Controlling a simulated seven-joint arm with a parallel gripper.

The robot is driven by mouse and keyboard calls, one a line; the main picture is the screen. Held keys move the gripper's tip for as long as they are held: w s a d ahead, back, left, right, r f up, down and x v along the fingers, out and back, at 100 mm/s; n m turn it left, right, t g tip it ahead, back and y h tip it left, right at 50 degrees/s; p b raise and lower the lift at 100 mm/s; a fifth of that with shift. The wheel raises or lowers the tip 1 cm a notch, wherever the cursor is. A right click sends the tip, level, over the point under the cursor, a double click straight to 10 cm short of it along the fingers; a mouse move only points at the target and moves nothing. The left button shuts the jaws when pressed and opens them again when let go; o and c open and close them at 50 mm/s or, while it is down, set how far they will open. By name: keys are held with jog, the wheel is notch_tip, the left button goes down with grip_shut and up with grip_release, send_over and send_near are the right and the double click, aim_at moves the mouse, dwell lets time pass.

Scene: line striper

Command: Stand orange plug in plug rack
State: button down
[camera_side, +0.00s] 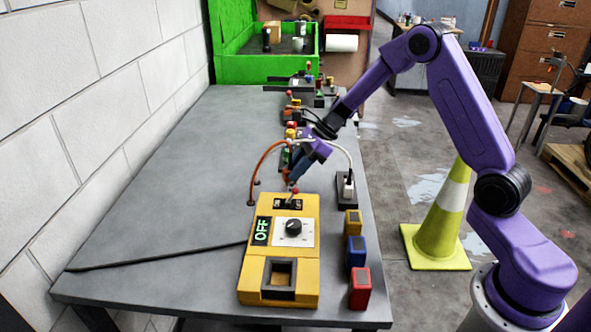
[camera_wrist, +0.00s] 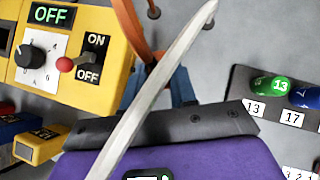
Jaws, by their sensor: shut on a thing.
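My gripper (camera_side: 290,178) is low over the table, just behind the yellow box, with its jaws shut on the orange plug (camera_side: 286,173). The plug is small and partly hidden by the fingers. Its orange cable (camera_side: 262,160) arches left and down to the table; the cable also shows in the wrist view (camera_wrist: 130,25). The plug rack (camera_side: 346,198) is a dark block at the table's right edge, right of my gripper. A white plug (camera_side: 348,184) stands in it, with a white cable (camera_side: 345,155) arching toward my wrist. In the wrist view this cable (camera_wrist: 165,85) crosses in front of my gripper and hides part of it.
The yellow box (camera_side: 258,285) has an OFF sign, a black knob and a red-tipped switch (camera_side: 295,191). Yellow, blue and red blocks (camera_side: 357,252) line the right edge. Numbered coloured pieces (camera_wrist: 272,85) sit on a dark board. The left of the table is mostly clear.

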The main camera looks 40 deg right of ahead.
jog(key=shift+r, duration=0.4)
jog(key=shift+r, duration=1.8)
jog(key=n+g, duration=0.2)
jog(key=n, duration=0.1)
notch_tip(320, 180, up, 2)
jog(key=n+g+h, duration=0.2)
jog(key=n+g, duration=0.5)
jog(key=n, duration=0.4)
send_over(345, 175)
jog(key=shift+s+a+f, duration=0.1)
jog(key=shift+s+f, duration=0.05)
jog(key=shift+f, duration=2.7)
jog(key=shift+f, duration=1.45)
jog(key=c, duration=0.6)
grip_release()
